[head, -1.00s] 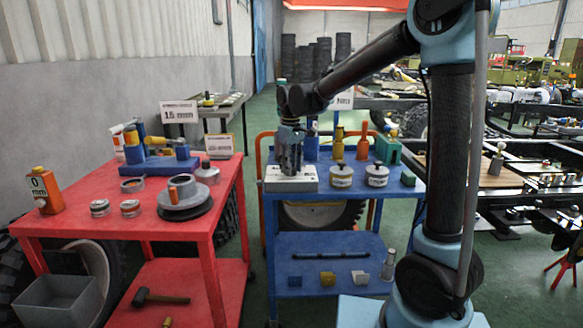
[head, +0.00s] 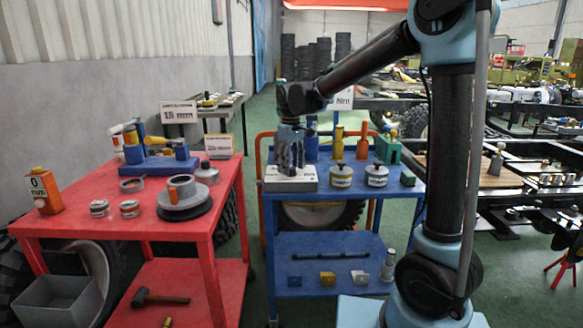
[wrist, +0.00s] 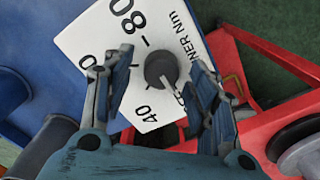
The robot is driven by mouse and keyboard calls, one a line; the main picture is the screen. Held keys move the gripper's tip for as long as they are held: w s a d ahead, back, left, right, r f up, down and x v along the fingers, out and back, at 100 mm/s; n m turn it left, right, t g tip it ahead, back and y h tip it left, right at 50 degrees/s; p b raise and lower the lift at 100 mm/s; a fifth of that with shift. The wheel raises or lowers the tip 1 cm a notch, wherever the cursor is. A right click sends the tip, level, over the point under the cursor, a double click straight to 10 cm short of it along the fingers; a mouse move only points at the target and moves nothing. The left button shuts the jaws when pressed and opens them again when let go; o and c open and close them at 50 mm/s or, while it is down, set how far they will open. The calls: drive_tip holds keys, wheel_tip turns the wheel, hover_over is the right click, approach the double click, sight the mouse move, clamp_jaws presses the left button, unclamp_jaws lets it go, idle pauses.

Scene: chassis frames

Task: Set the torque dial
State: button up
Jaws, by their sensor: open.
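The torque dial is a pale box (head: 308,184) on the top of the blue cart, below my gripper (head: 290,160) in the head view. In the wrist view its white face (wrist: 95,38) shows black numbers 40 and 80 and letters ending in "NER Nm". A round dark grey knob (wrist: 158,66) sits on the face, with a light mark towards its lower right. My gripper (wrist: 157,78) is open, with one finger on each side of the knob and visible gaps between. I cannot tell how far the fingertips are above the face. In the head view the knob is hidden by the gripper.
Two white-labelled round containers (head: 341,176) stand right of the box, with bottles and a green block (head: 388,149) behind. A sign ending in "Nm" (head: 340,98) stands behind. The red table (head: 75,223) with tools and parts is at the left.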

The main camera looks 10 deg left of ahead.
sight(291, 168)
wheel_tip(291, 168, up, 12)
drive_tip(key=shift+f, duration=0.25)
idle(0.4)
drive_tip(key=s+d+f+m, duration=0.2)
drive_tip(key=s+d, duration=0.1)
drive_tip(key=d, duration=0.6)
drive_tip(key=s+d+f+m+t, duration=0.1)
drive_tip(key=s+d+f+m, duration=0.15)
drive_tip(key=d, duration=0.65)
drive_tip(key=s+d+f+m, duration=0.1)
drive_tip(key=s+d, duration=0.2)
drive_tip(key=d, duration=0.6)
drive_tip(key=s+d+f+m+t, duration=0.1)
drive_tip(key=s+d+f+m, duration=0.5)
drive_tip(key=s+d+f, duration=0.7)
wheel_tip(291, 168, down, 4)
drive_tip(key=shift+s+d+r, duration=0.2)
drive_tip(key=shift+s+d, duration=0.15)
drive_tip(key=shift+s, duration=0.6)
